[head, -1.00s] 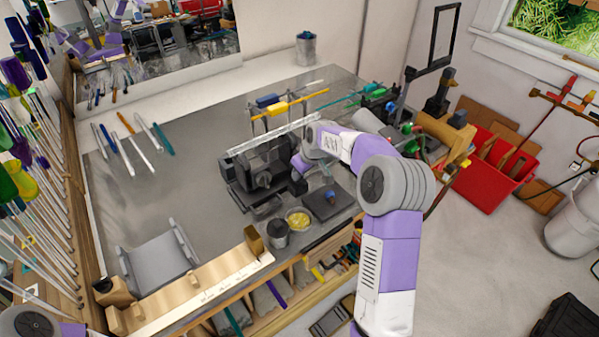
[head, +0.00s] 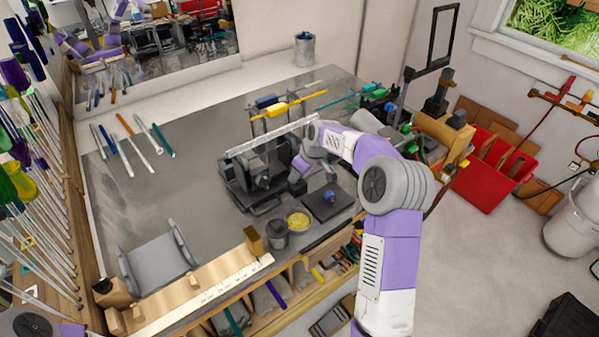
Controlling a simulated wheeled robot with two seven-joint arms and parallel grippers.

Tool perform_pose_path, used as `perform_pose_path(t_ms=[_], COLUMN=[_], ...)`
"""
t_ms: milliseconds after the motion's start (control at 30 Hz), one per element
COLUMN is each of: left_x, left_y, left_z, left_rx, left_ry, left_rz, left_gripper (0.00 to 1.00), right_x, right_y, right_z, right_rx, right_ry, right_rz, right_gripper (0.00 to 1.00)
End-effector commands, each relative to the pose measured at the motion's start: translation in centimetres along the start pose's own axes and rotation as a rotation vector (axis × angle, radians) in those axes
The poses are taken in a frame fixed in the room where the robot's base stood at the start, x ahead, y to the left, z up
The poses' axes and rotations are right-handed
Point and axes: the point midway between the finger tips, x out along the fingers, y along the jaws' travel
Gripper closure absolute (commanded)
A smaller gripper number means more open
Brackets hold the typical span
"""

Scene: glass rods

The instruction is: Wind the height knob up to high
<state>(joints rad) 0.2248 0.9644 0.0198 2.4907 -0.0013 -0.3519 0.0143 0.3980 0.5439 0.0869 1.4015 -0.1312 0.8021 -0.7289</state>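A dark grey machine (head: 254,176) with a round front part stands on the grey bench, and a long clear bar lies across its top. I cannot make out a separate height knob; the machine's right side is partly behind my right arm. My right gripper (head: 298,179) is small and dark at the machine's right side, close to it. Whether it touches the machine and whether its fingers are open or shut cannot be told. Only a piece of my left arm shows at the bottom left corner; its gripper is out of view.
A dark square plate with a blue knob (head: 328,196), a yellow-filled dish (head: 298,220) and a dark cup (head: 275,233) sit in front of the machine. Coloured rods (head: 138,145) lie at the back left. A grey cradle (head: 155,266) stands at the front left. The bench middle-left is clear.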

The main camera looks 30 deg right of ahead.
Motion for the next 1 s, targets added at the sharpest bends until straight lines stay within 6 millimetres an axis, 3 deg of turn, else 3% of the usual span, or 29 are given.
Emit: perform_pose_path(t_ms=[367, 800, 1000], left_x=[0.0, 0.4, 0.4], left_y=[0.0, -0.1, -0.1], left_z=[0.0, 0.0, 0.0], left_rx=[0.0, 0.0, 0.0], left_ry=[0.0, 0.0, 0.0], left_rz=[0.0, 0.0, 0.0], left_gripper=[0.46, 0.46, 0.46], right_x=[-0.4, -6.8, -7.6], right_y=[0.2, 0.1, 0.0], right_z=[0.1, 0.0, 0.0], right_rx=[0.004, 0.003, 0.003], right_ry=[0.001, 0.003, 0.0], right_rz=[0.005, 0.004, 0.002], right_gripper=[0.54, 0.54, 0.54])
